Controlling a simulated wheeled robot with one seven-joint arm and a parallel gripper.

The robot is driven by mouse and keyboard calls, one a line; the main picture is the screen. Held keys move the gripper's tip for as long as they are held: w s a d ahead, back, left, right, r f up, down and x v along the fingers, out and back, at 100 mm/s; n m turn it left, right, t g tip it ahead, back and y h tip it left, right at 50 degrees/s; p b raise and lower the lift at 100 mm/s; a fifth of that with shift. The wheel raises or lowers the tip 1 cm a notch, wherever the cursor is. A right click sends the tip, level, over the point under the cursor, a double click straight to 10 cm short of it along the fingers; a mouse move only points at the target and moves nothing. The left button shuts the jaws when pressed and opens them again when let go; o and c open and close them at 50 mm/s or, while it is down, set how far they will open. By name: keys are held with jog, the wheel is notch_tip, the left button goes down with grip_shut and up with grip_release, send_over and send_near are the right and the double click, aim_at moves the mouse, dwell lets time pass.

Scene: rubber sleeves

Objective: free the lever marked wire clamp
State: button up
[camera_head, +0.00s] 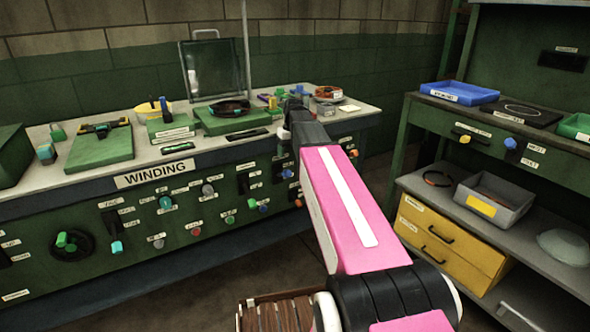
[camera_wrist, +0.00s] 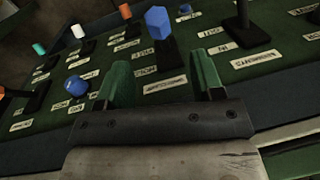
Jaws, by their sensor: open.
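The sloping green winding panel (camera_head: 100,265) carries several levers and knobs with small white labels. My gripper (camera_wrist: 163,82) is open in the wrist view, with its two green fingers apart and nothing between them. A black lever with a blue six-sided cap (camera_wrist: 158,20) stands just beyond the fingers, apart from them. A label (camera_wrist: 166,84) lies between the fingers and another long label (camera_wrist: 257,59) is to the right. I cannot read which label says wire clamp. In the head view my pink arm hides part of the panel around the gripper.
A round blue knob (camera_wrist: 77,86) is close to the left finger, and a dark lever (camera_wrist: 243,25) stands at the right. Coloured knobs fill the panel's far side. The grey worktop (camera_head: 285,128) above holds tools and green blocks. A shelf unit (camera_head: 405,125) stands at the right.

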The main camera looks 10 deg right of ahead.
aim_at(287, 174)
jog(key=shift+w+d, duration=0.1)
jog(key=f, duration=0.3)
jog(key=a+f, duration=0.1)
jog(key=f, duration=0.6)
jog(key=shift+a+f, duration=0.15)
jog(key=shift+f, duration=0.15)
jog(key=shift+s, duration=0.2)
grip_shut()
